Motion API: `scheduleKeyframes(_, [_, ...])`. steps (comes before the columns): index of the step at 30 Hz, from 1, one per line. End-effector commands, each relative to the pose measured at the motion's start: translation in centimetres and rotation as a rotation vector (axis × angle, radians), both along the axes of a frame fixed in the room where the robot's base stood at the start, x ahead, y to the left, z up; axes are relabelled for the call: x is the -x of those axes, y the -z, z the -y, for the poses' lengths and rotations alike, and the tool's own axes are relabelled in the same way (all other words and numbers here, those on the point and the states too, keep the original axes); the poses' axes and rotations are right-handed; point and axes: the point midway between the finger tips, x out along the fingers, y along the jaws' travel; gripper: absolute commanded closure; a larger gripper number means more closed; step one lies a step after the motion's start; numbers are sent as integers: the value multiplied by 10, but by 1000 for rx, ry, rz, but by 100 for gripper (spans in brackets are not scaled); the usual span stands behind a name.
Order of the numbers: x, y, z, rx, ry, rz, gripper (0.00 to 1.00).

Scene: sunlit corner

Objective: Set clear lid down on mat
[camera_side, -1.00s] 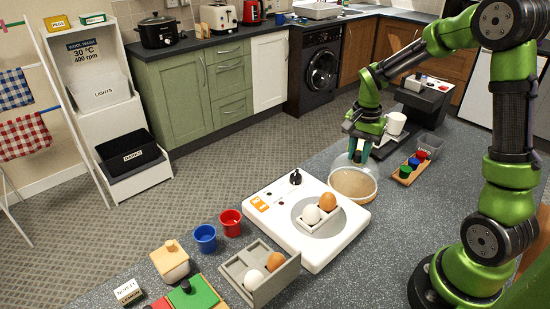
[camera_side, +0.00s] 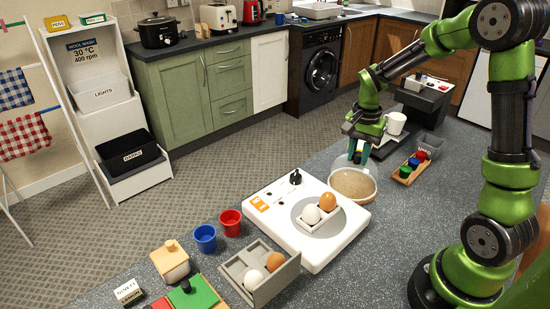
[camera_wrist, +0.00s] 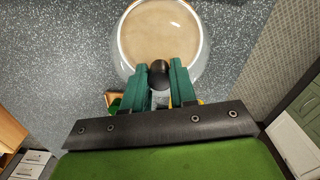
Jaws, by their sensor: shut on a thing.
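The clear lid (camera_side: 343,164) is a see-through dome with a pale rim, at the right of the worktop in the side view. It also shows in the wrist view (camera_wrist: 122,49), where a dark knob (camera_wrist: 160,74) stands between the green fingertips. My gripper (camera_side: 358,158) is shut on that knob; it also shows in the wrist view (camera_wrist: 161,78). A round tan mat (camera_side: 352,184) lies under or behind the lid and shows through it in the wrist view (camera_wrist: 160,32). I cannot tell whether the lid's rim touches the mat or the worktop.
A white hotplate (camera_side: 270,205) with an egg tray stands just left of the lid. A white mug (camera_side: 396,123) stands behind. Speckled worktop in front of the lid is free.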

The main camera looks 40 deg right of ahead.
Motion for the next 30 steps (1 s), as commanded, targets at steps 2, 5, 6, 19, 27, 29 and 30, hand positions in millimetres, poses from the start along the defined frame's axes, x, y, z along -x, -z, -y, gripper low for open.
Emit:
scheduleKeyframes(2, [0, 1, 0, 0, 0, 0, 100])
scheduleKeyframes(5, [0, 0, 0, 0, 0, 0, 100])
scheduleKeyframes(6, [0, 0, 0, 0, 0, 0, 100])
scheduleKeyframes(19, [0, 3, 0, -1, 0, 0, 100])
scheduleKeyframes(27, [0, 6, 0, -1, 0, 0, 100])
scheduleKeyframes(29, [0, 7, 0, -1, 0, 0, 100])
scheduleKeyframes(30, [0, 7, 0, 0, 0, 0, 68])
